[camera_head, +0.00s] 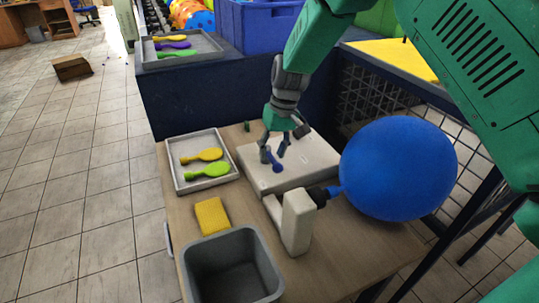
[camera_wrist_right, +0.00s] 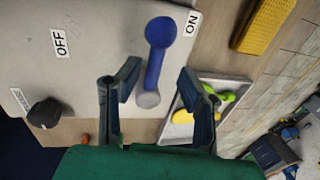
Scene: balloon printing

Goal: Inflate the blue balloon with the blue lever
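The blue balloon (camera_head: 398,168) is large and round, with its neck on the dark nozzle of a pale grey stand (camera_head: 297,220). The blue lever (camera_head: 273,160) is on the pale machine box (camera_head: 300,165). In the right wrist view the lever (camera_wrist_right: 157,55) has its round knob beside the ON label (camera_wrist_right: 192,24), away from the OFF label (camera_wrist_right: 60,43). My right gripper (camera_head: 273,154) points down over the box at the lever. Its fingers (camera_wrist_right: 155,88) are spread, with the lever showing between them; contact is unclear. My left gripper is out of view.
A tray (camera_head: 178,177) holds yellow and green balloons. A yellow sponge (camera_head: 212,216) and grey bin (camera_head: 232,265) stand at the front. A black knob (camera_wrist_right: 45,113) is on the box. Another balloon tray (camera_head: 205,45) lies behind; a mesh fence (camera_head: 375,100) stands at the right.

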